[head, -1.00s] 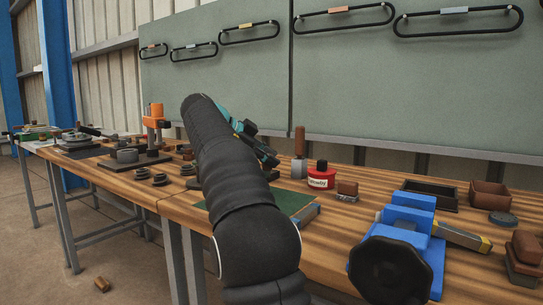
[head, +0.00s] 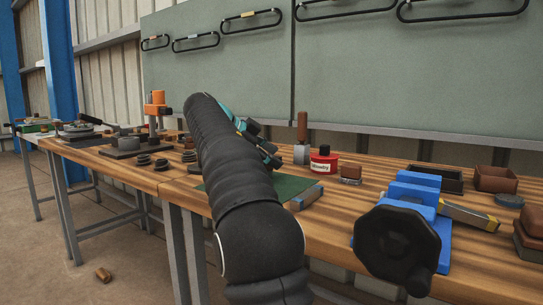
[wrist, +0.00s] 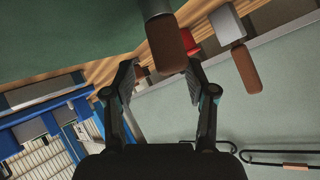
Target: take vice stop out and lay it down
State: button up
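My gripper (wrist: 160,82) is open in the wrist view, its two dark fingers apart with nothing clamped between them. A brown grip on a grey round body (wrist: 168,48) lies just beyond and between the fingertips; I cannot tell how far off. In the head view my gripper (head: 262,150) is mostly hidden behind my arm, over the bench near the green mat (head: 288,186). The blue vice (head: 408,205) with its black handwheel stands at the right. A grey and yellow bar (head: 468,215) sticks out of its right side. I cannot tell which piece is the vice stop.
A brown-handled grey block (head: 301,145) and a red bottle (head: 323,161) stand behind the mat; they also show in the wrist view. A black tray (head: 440,180) and brown box (head: 495,179) sit behind the vice. An orange stand (head: 155,108) is at left.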

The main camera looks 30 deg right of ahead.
jog(key=v, duration=1.2)
dwell(0.6)
